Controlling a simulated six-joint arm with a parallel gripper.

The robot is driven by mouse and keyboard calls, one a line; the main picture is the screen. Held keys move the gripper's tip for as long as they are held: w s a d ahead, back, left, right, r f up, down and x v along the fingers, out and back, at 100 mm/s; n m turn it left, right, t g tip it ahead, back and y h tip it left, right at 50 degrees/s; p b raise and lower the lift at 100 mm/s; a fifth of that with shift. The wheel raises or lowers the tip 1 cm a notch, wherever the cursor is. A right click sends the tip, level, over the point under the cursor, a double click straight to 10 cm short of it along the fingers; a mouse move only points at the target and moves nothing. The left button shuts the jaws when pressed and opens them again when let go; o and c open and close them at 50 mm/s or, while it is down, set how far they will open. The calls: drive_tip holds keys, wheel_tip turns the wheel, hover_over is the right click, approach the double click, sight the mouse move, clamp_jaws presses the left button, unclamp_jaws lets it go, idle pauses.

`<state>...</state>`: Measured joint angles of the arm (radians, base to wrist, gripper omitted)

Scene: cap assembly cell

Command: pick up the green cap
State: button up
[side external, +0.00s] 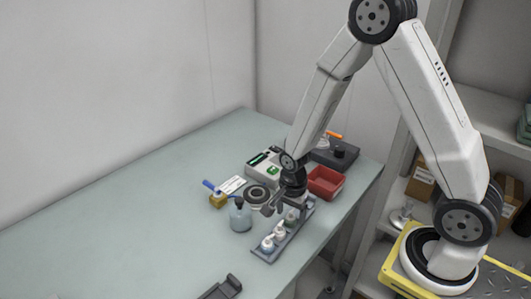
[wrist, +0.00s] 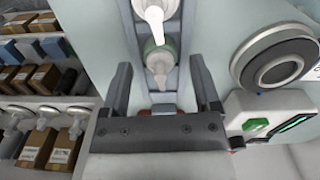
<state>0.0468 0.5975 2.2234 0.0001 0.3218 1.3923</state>
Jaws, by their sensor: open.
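The green cap (wrist: 149,47) has a white nozzle and sits in a grey rack (wrist: 184,75). In the wrist view it lies between the two fingers of my gripper (wrist: 160,64), near their tips, with a visible gap on each side. My gripper is open and empty. In the side view the rack (side external: 262,255) stands near the table's front edge, with my gripper (side external: 275,207) over its far end. There the green cap is small and partly hidden by the gripper, so contact cannot be told.
White-nozzled caps (side external: 267,243) stand in the rack's near end. A translucent bottle (side external: 240,218) is left of the rack. A red bin (side external: 326,183), a scale-like device (side external: 262,168) and a round dark-ringed plate (wrist: 275,62) are close by. The table's left side is clear.

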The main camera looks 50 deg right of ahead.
drive_tip(key=shift+f, duration=0.1)
idle(0.5)
drive_tip(key=c, duration=0.9)
